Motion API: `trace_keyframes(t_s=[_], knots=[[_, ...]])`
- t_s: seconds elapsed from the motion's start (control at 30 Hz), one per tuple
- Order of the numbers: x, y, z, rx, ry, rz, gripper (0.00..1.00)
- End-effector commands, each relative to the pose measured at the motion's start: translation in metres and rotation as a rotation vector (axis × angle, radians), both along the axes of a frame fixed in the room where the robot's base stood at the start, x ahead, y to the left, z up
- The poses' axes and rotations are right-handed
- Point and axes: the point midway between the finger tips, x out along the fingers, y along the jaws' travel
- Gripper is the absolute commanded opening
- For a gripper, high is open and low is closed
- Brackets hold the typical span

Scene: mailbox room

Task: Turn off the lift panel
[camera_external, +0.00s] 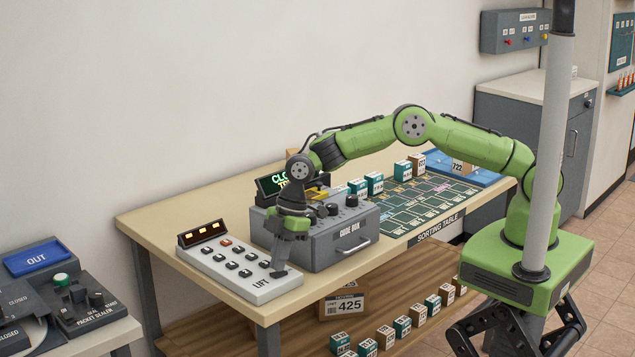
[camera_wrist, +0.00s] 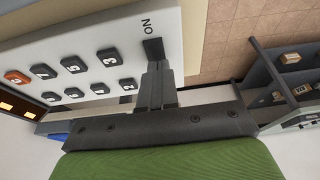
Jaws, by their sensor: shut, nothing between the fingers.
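The lift panel (camera_external: 250,288) is a white box with several dark buttons, one orange button and a LIFT label, at the table's front left corner. Its small display (camera_external: 202,233) is lit orange. In the wrist view the panel (camera_wrist: 120,25) fills the upper left, with numbered buttons and an ON label. A dark switch (camera_wrist: 153,48) sits beside ON. My gripper (camera_external: 279,272) is shut and empty, pointing down at the panel's near right end. In the wrist view its fingertips (camera_wrist: 160,68) are right at the switch; I cannot tell whether they touch it. They partly hide the area below it.
The grey code box (camera_external: 335,242) stands close on the right of the panel, under my forearm. A lit sign (camera_external: 276,184) is behind it. The green sorting grid (camera_external: 430,205) with several small boxes lies farther right. The table's front edge is just beside the gripper.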

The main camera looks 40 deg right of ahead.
Motion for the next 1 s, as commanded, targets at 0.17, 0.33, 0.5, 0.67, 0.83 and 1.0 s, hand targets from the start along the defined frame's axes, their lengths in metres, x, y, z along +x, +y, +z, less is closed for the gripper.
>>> trace_keyframes(t_s=[0.17,0.33,0.5,0.67,0.83,1.0], knots=[[0.000,0.001,-0.007,0.002,-0.001,0.000,0.00],[0.000,0.001,-0.006,0.001,-0.001,0.000,0.00],[0.000,0.003,-0.012,0.001,-0.002,0.000,0.00],[0.000,0.010,-0.021,0.002,-0.002,0.002,0.00],[-0.002,0.008,-0.020,-0.003,0.006,0.002,0.00],[-0.003,0.003,-0.022,-0.005,0.008,0.003,0.00]])
